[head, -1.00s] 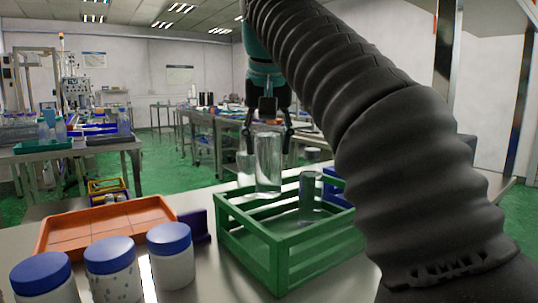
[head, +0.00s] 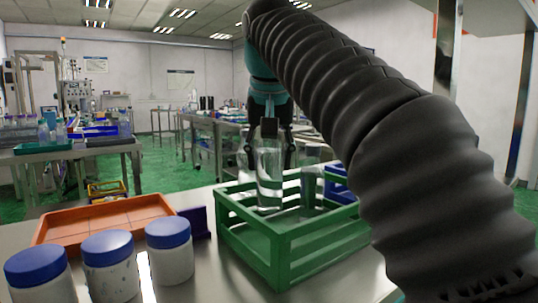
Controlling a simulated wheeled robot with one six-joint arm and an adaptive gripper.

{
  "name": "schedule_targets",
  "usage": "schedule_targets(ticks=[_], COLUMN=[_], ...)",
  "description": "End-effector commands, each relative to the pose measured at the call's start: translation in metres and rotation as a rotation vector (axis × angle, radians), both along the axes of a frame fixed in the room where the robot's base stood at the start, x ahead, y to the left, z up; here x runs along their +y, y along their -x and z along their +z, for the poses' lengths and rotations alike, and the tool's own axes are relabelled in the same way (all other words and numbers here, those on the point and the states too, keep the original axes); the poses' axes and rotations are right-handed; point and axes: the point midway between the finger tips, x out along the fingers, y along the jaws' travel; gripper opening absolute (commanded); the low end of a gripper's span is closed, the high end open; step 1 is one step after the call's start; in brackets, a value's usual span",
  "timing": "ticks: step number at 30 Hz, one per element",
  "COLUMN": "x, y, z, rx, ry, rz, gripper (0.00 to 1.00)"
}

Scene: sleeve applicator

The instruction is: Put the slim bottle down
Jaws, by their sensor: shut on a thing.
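The slim bottle (head: 269,178) is clear and upright, its lower part down inside the green crate (head: 250,243) near the back left. My gripper (head: 268,150) is shut on its upper part from behind. Whether the bottle's base touches the crate floor I cannot tell. Another clear bottle (head: 312,188) stands in the crate to the right of it. Part of the gripper's fingers is hidden by the bottle.
An orange tray (head: 105,222) lies left of the crate. Several white jars with blue lids (head: 170,252) stand at the front left. A blue crate (head: 337,183) sits behind the green crate. My arm covers the right side.

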Motion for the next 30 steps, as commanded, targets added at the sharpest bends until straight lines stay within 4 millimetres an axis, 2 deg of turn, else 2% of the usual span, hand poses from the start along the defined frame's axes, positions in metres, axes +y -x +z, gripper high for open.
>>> schedule_targets(ticks=[5,6,9,20,24,30], x=[0.000,0.000,0.000,0.000,0.000,0.000], y=[0.000,0.000,0.000,0.000,0.000,0.015], z=[-0.003,-0.003,-0.003,0.000,0.016,0.051], rx=[-0.001,0.000,0.000,0.000,-0.001,-0.003], ry=[0.000,0.000,0.000,0.000,0.000,-0.001], rz=[0.000,0.000,0.000,0.000,0.000,0.000], gripper=[0.05,0.55,0.78,0.78,0.78,0.78])
